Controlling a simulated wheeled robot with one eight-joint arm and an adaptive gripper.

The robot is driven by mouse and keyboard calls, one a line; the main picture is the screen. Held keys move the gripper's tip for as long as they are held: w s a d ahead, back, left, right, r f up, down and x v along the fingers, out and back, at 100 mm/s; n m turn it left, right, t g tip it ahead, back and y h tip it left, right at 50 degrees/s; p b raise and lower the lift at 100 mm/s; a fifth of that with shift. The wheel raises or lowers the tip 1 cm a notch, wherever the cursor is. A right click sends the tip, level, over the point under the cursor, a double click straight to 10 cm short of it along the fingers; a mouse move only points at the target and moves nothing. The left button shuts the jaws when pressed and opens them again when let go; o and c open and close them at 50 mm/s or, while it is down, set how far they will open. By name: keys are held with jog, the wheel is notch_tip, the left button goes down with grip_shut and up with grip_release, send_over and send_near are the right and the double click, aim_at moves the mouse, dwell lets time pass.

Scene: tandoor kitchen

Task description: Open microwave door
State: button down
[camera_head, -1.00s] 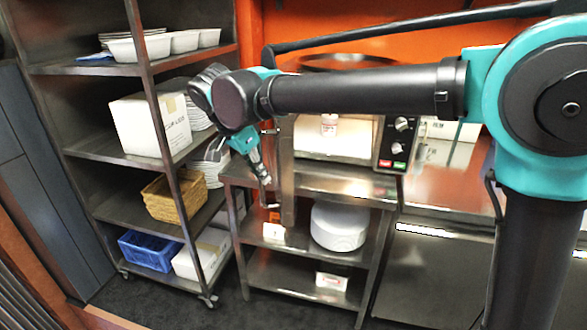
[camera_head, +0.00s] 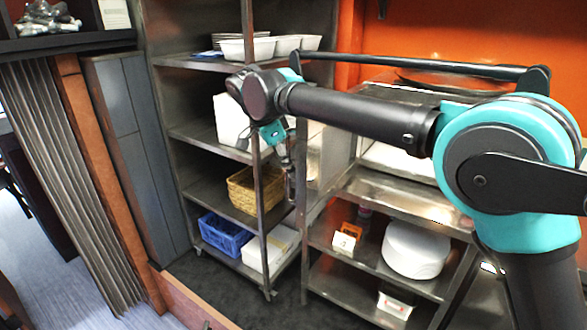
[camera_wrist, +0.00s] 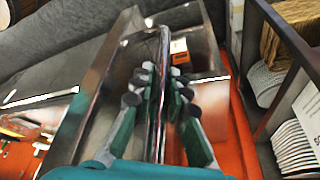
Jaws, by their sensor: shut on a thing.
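The microwave (camera_head: 400,161) stands on the steel shelf unit, mostly hidden behind my arm; a pale strip of its interior shows. Its door (camera_head: 318,160) is swung out from the body, seen nearly edge-on to the left of the microwave. My gripper (camera_head: 289,190) is at the door's outer edge. In the wrist view, my gripper (camera_wrist: 158,90) is shut on the door handle (camera_wrist: 160,55), a shiny upright bar between the fingers. The door panel (camera_wrist: 108,85) fills the area beside the handle. The control panel is hidden in the head view.
A wheeled rack with white bowls (camera_head: 245,49), a wicker basket (camera_head: 241,190) and a blue crate (camera_head: 222,233) stands close behind my gripper. A white round container (camera_head: 415,250) sits on the shelf below the microwave. Dark floor lies in front of the rack.

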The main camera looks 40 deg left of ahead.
dwell(0.3)
jog(key=c, duration=1.5)
grip_release()
jog(key=v, duration=1.2)
